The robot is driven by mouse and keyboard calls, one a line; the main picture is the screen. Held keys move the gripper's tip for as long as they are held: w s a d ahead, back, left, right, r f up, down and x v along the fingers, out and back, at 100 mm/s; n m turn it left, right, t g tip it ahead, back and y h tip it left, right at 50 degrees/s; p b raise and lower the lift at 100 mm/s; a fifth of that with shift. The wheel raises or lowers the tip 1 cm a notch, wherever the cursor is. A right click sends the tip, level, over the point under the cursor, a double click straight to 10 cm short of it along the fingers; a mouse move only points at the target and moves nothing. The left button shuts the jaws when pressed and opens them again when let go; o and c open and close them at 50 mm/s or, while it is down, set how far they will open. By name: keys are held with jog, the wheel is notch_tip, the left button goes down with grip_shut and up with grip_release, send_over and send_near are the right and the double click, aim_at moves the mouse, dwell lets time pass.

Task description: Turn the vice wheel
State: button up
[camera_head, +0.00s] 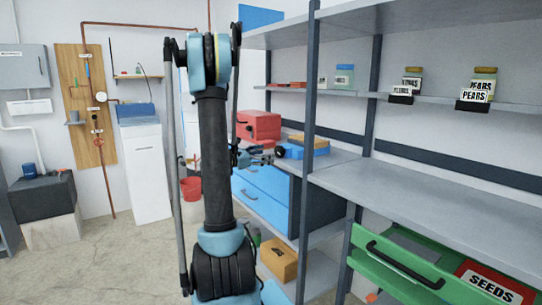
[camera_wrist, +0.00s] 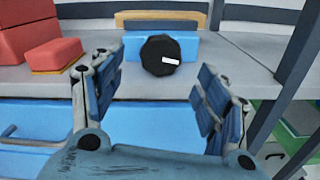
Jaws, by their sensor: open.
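The vice wheel (camera_wrist: 158,56) is a dark round knob with a white mark, at the top centre of the wrist view. It sits on the front of the blue vice (camera_wrist: 193,45), which stands on a grey worktop. The vice (camera_head: 308,147) also shows in the head view, just right of my gripper (camera_head: 262,157). In the wrist view my gripper (camera_wrist: 158,80) is open, with one blue-padded finger on each side of the view. The wheel appears between and beyond the fingertips, with nothing held. Contact with the wheel is not visible.
A red toolbox (camera_head: 258,125) and a red and yellow block (camera_wrist: 57,55) stand left of the vice. Blue drawers (camera_head: 262,190) lie below the worktop. A dark shelf post (camera_head: 309,120) rises close on the right. Shelves with jars and a green crate (camera_head: 400,265) stand further right.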

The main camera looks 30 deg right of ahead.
jog(key=shift+s+a, duration=0.15)
jog(key=shift+a, duration=1.65)
